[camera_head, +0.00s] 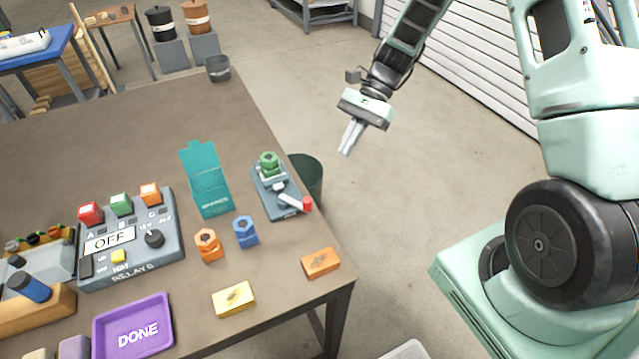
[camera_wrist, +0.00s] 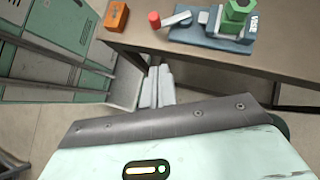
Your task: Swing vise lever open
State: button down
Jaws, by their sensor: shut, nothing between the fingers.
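The vise (camera_head: 272,191) is a blue-grey block near the table's right edge, with a green hex nut (camera_head: 269,160) on its far end. Its lever (camera_head: 291,202) is a pale bar with a red knob (camera_head: 307,204) pointing to the right. In the wrist view the vise (camera_wrist: 212,38) is at the top, with the lever (camera_wrist: 178,19) and red knob (camera_wrist: 154,20) pointing left. My gripper (camera_head: 346,150) is shut and empty, beyond the table's right edge and apart from the vise. Its fingers (camera_wrist: 157,88) also show in the wrist view.
An orange block (camera_head: 320,263), a yellow block (camera_head: 234,299), and orange (camera_head: 208,246) and blue (camera_head: 245,232) nut holders are near the vise. A teal box (camera_head: 206,180) stands left of it. A dark green bin (camera_head: 306,176) stands beside the table.

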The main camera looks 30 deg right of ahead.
jog(key=s+a+f+p, duration=0.2)
jog(key=s+a+f, duration=0.2)
jog(key=a, duration=0.4)
jog(key=shift+a+f, duration=0.4)
jog(key=shift+f, duration=0.4)
